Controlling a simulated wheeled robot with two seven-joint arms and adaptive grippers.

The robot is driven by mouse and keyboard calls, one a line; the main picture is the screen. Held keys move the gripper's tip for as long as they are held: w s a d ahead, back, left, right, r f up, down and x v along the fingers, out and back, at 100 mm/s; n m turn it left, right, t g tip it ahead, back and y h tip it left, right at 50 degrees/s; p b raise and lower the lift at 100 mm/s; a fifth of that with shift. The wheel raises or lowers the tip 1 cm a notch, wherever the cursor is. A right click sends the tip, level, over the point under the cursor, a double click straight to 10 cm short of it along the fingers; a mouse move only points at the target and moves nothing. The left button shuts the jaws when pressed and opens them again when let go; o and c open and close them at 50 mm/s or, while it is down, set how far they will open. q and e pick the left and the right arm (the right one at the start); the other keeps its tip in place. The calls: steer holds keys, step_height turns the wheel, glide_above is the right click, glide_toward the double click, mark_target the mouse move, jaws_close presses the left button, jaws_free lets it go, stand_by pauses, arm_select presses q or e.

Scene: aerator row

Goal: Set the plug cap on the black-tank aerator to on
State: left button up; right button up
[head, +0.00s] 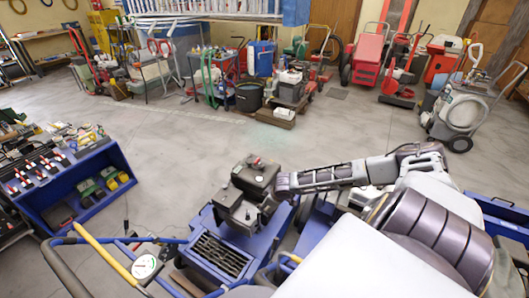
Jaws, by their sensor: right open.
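The black-tank aerator (217,245) stands at the bottom centre, with a blue body and a slatted grille. Its black tank (255,174) sits on top of the dark engine block, with a small light and reddish marking on its upper face. I cannot make out the plug cap or its setting. My right arm reaches in from the right, and my right gripper (280,186) is at the right side of the black tank and engine. It is open, its fingertips small and dark against the machine; I cannot tell whether they touch it. My left gripper is not in view.
A blue shelf unit (92,178) with tools stands at the left. A yellow and blue handle frame (105,258) crosses the lower left, bearing a round white gauge (145,266). Several machines line the back. The grey floor between is clear.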

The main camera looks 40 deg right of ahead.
mark_target(265, 210)
steer(key=b+x, duration=0.1)
steer(key=x, duration=0.4)
steer(key=shift+w+f, duration=0.15)
steer(key=shift+f, duration=0.2)
steer(key=shift+x, duration=1.2)
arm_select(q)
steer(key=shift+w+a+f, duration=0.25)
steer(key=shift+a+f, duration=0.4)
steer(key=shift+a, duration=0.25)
arm_select(e)
steer(key=shift+f, duration=0.1)
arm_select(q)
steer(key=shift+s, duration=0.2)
arm_select(e)
steer(key=shift+c, duration=0.3)
